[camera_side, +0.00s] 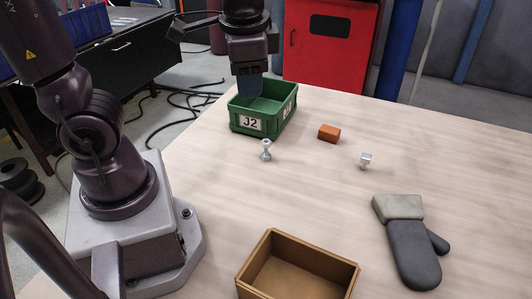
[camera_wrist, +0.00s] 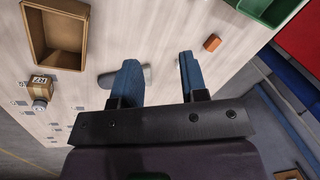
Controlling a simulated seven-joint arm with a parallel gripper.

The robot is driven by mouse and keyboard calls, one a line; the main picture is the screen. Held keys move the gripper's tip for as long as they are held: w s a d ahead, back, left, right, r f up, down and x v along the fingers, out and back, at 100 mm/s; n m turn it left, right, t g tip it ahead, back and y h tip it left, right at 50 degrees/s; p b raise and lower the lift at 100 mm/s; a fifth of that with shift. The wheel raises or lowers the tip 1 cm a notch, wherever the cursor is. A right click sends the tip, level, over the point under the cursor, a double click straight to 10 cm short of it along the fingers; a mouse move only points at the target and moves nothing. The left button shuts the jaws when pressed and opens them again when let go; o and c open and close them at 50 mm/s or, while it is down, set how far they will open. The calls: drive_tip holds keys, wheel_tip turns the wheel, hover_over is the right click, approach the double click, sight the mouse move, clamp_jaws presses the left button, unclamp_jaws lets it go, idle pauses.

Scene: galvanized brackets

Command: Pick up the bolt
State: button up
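A silver bolt-like piece (camera_side: 266,150) stands upright on the wooden table, just in front of the green crate in the side view. A second small silver metal piece (camera_side: 366,161) stands farther right; I cannot tell which of the two is the bolt. I cannot make out either one in the wrist view. My gripper (camera_side: 250,88) is raised above the green crate, up and left of both pieces in the side view. In the wrist view its two blue fingers (camera_wrist: 158,78) are spread apart with nothing held between them.
An orange-brown block (camera_side: 329,133), a grey mitten (camera_side: 412,245) and an open tan box (camera_side: 262,243) are on the table.

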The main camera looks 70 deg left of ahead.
drive_tip(key=w+a+f+m+g+y, duration=0.2)
drive_tip(key=w+f+m+g+y, duration=0.45)
drive_tip(key=f, duration=0.65)
drive_tip(key=m+t+y, duration=0.5)
drive_tip(key=m+y, duration=0.4)
approach(267, 142)
drive_tip(key=shift+t, duration=0.35)
drive_tip(key=a, duration=0.5)
drive_tip(key=shift+w, duration=0.2)
drive_tip(key=shift+s+a, duration=0.15)
drive_tip(key=shift+a, duration=1.25)
drive_tip(key=shift+s+a, duration=0.15)
drive_tip(key=shift+a, duration=1.25)
drive_tip(key=c, duration=0.7)
